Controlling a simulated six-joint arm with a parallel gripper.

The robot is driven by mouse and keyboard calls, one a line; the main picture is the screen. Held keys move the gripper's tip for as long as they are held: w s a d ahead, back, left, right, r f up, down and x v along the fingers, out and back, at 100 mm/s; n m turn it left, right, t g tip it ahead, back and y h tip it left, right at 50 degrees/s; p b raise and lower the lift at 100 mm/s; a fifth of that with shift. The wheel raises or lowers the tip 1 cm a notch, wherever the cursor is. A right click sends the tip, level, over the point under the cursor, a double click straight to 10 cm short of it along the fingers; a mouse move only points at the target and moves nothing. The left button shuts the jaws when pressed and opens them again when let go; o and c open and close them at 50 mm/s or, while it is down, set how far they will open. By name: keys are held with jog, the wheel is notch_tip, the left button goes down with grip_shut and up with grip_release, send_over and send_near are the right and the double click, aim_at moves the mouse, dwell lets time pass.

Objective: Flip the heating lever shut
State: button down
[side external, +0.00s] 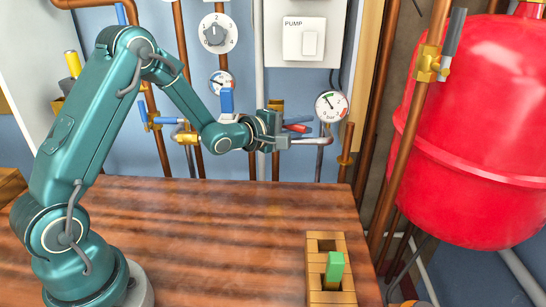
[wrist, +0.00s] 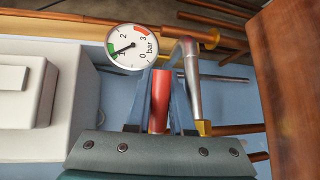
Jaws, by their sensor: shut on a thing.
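The lever with a red grip (side external: 297,128), which I take for the heating lever, is on the pipework below the pressure gauge (side external: 331,106). My gripper (side external: 286,136) is at this lever, reaching in from the left. In the wrist view, the red grip (wrist: 160,102) stands between the two fingers of my gripper (wrist: 158,110), which are shut on it. The lever's valve body and pivot are mostly hidden by my gripper, so its exact angle is hard to tell.
A silver bent pipe (wrist: 192,85) runs close beside the fingers. A blue lever (side external: 227,100) stands left of my gripper. A white pump switch box (side external: 302,40) is above, and a red tank (side external: 470,120) is at right. A wooden block with a green piece (side external: 336,268) sits on the table.

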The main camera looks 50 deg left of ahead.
jog(key=shift+s+d+m+g+h, duration=0.25)
jog(key=shift+s+m+g+h, duration=0.15)
jog(key=shift+m+h, duration=0.7)
jog(key=shift+s+d+m+g+h, duration=0.4)
jog(key=shift+m+h, duration=0.35)
jog(key=shift+h, duration=0.6)
jog(key=shift+s+d+m+g+h, duration=0.15)
jog(key=shift+s+m+g+h, duration=0.25)
jog(key=shift+m+h, duration=0.7)
jog(key=shift+s+d+h, duration=0.1)
jog(key=shift+h, duration=0.15)
jog(key=c, duration=1.1)
grip_release()
jog(key=v, duration=0.5)
jog(key=shift+s, duration=0.1)
